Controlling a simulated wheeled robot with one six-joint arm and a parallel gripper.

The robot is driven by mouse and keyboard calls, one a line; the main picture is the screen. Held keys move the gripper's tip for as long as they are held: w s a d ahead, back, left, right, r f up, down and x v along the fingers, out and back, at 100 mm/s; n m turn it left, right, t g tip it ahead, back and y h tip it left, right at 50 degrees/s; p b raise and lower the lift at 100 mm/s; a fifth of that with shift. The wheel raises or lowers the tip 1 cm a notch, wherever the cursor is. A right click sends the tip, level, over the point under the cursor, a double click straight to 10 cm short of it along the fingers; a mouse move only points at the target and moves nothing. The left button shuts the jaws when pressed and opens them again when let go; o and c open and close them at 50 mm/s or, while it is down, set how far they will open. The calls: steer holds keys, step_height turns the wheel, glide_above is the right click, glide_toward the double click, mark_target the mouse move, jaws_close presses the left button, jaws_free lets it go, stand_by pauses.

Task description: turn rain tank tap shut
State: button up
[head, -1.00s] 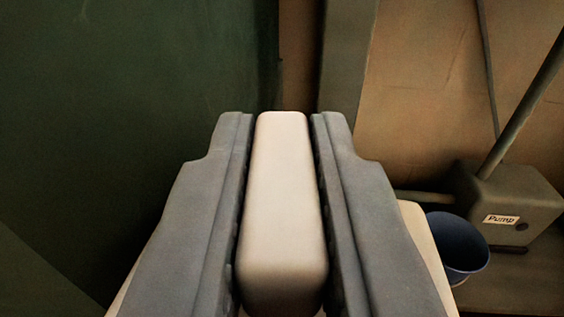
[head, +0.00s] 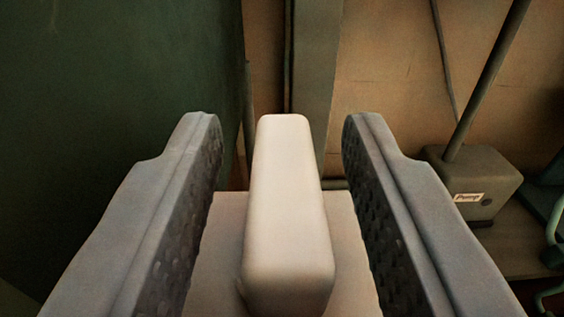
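A pale, rounded bar, apparently the tap's handle (head: 285,205), runs lengthwise in the middle of the head view. My gripper (head: 281,135) is open around it, one grey finger on each side, with a clear gap left and right. Neither finger touches the bar, and its far end lies about level with the fingertips. The ridged inner pads of both fingers show. The tap's body and spout cannot be made out. A large dark green surface, likely the rain tank (head: 110,90), fills the left.
A grey pump box (head: 472,190) with a label stands at the right, a pipe (head: 487,80) rising from it. A tan wall (head: 385,70) and a grey upright post (head: 314,80) lie behind. Teal items (head: 550,225) show at the right edge.

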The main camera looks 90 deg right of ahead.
steer(key=a, duration=1.7)
steer(key=shift+s+a, duration=0.15)
steer(key=shift+a, duration=0.05)
